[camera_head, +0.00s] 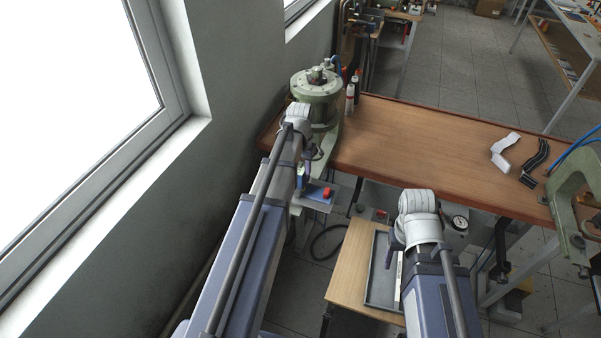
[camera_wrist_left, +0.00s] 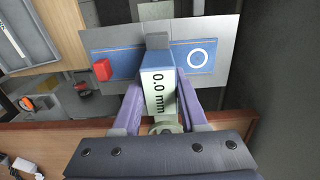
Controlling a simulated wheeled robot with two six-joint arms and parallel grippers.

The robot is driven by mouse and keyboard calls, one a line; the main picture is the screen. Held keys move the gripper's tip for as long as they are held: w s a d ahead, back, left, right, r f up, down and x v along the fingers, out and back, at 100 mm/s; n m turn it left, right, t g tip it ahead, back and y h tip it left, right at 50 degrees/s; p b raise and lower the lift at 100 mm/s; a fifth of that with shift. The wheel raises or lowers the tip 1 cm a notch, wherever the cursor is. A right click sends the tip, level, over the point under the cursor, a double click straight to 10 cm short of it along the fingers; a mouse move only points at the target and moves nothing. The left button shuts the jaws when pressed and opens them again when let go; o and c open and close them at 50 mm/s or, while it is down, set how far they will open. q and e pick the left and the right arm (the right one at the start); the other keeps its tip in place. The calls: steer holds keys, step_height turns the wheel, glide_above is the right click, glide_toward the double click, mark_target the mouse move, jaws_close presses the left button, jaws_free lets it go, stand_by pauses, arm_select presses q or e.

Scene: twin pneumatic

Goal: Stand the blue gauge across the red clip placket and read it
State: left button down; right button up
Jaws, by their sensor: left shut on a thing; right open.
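My left gripper (camera_wrist_left: 160,90) is shut on the blue gauge (camera_wrist_left: 158,60), which sits between its two purple fingers. The gauge's pale face reads "0.0 mm" in the left wrist view. Behind the gauge lies a blue placket (camera_wrist_left: 124,62) on a grey metal plate, with a red clip (camera_wrist_left: 102,70) at its left and a white ring at its right. The gauge hides the placket's middle; I cannot tell whether they touch. In the head view the red clip (camera_head: 327,191) shows just right of my left gripper (camera_head: 304,177). My right gripper (camera_head: 397,240) is open, away from the placket.
A green machine (camera_head: 316,98) stands beside my left arm, with small bottles next to it. The brown table (camera_head: 430,135) is mostly clear; white and black strips lie at its right. A lower wooden table (camera_head: 349,262) holds a grey tray (camera_head: 374,300). A green press (camera_head: 568,195) stands at right.

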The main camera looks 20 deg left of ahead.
arm_select(q)
steer(key=shift+f+b, duration=0.5)
stand_by(0.7)
steer(key=shift+c, duration=1.8)
jaws_free()
step_height(320, 180, up, 8)
steer(key=p, duration=0.8)
steer(key=shift+f, duration=0.1)
